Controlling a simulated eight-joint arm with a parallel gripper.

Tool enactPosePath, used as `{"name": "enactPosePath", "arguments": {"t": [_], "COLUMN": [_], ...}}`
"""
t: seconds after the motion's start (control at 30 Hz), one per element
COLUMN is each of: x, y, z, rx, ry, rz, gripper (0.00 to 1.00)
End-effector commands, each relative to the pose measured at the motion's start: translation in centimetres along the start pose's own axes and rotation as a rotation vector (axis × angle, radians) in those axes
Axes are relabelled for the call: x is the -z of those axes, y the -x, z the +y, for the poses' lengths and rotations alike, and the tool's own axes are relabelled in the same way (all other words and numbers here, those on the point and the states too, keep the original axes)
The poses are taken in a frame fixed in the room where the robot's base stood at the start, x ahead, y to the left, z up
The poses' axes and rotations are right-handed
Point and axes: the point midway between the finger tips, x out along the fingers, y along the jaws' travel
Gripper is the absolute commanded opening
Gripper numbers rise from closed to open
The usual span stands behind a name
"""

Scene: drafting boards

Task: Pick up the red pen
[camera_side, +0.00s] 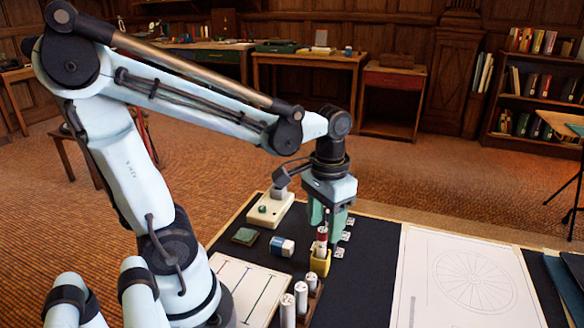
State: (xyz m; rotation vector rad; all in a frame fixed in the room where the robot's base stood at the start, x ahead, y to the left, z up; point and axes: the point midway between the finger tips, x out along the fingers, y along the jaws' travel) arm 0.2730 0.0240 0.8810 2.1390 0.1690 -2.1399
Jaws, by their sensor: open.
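A pen with a red upper part (322,235) and a paler section below stands upright in a small yellow holder (319,263) on the dark board. My gripper (327,222) points down just above and around the top of the pen. Its green fingers are apart, one to the left and one to the right in the picture. I cannot tell whether either finger touches the pen. The pen's lower end is hidden inside the holder.
White cylinders (301,296) stand in front of the holder. A blue-and-white block (283,246), a green square piece (245,236) and a beige box (263,212) lie left. Small white pieces (339,253) lie right. A wheel drawing (440,305) covers the right side. Dark board (365,285) is bare between.

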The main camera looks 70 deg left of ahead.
Motion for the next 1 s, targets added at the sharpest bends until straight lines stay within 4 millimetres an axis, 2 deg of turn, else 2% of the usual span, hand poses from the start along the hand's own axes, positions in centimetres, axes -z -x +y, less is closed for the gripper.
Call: {"name": "enactPosePath", "arguments": {"t": [0.17, 0.6, 0.97, 1.0], "x": [0.1, 0.1, 0.0, 0.0], "y": [-0.7, -4.9, -5.3, -5.3], "z": [-0.1, -0.5, -0.5, -0.5], "rx": [0.0, -0.001, -0.001, -0.001], "ry": [0.0, 0.0, -0.001, -0.001], "rz": [0.0, 0.001, 0.001, 0.001], "gripper": [0.52, 0.52, 0.52, 0.46]}}
